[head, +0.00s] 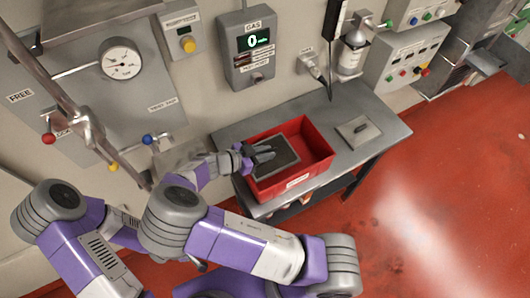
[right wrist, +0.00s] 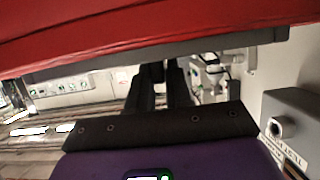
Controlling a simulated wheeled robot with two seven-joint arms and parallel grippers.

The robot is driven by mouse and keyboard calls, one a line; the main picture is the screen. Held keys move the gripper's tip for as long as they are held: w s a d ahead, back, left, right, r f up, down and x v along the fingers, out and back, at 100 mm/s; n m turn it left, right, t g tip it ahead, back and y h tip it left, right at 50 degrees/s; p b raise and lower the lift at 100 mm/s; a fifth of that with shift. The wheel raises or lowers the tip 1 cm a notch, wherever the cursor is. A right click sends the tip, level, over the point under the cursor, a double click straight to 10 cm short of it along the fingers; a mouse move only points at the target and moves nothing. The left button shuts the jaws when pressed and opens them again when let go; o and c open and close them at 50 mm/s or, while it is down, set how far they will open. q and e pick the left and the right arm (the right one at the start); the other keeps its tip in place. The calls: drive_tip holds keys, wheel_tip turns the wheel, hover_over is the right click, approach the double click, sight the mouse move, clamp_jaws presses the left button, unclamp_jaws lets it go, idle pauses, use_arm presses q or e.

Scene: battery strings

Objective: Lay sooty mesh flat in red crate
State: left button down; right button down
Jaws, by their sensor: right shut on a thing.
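The sooty mesh (head: 286,164) is a dark rectangular panel with a pale rim, inside the red crate (head: 318,165) towards its left part. It looks roughly flat; I cannot tell whether it touches the crate floor all over. My right gripper (head: 264,155) reaches in over the crate's left side and is shut on the mesh near its left end. In the right wrist view, the gripper's dark fingers (right wrist: 163,82) meet a grey strip below a large red surface. My left gripper is not in view.
The crate stands on a grey metal table (head: 378,108). A wall gas meter (head: 250,47) and a bottle (head: 351,55) are behind. The red floor at right is clear.

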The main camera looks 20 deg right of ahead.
drive_tip(key=c, duration=1)
unclamp_jaws()
drive_tip(key=shift+c, duration=0.2)
drive_tip(key=shift+r+p, duration=0.3)
drive_tip(key=shift+p, duration=0.15)
drive_tip(key=shift+r+p, duration=0.35)
drive_tip(key=shift+p, duration=0.05)
drive_tip(key=b+v, duration=0.1)
drive_tip(key=v, duration=1.1)
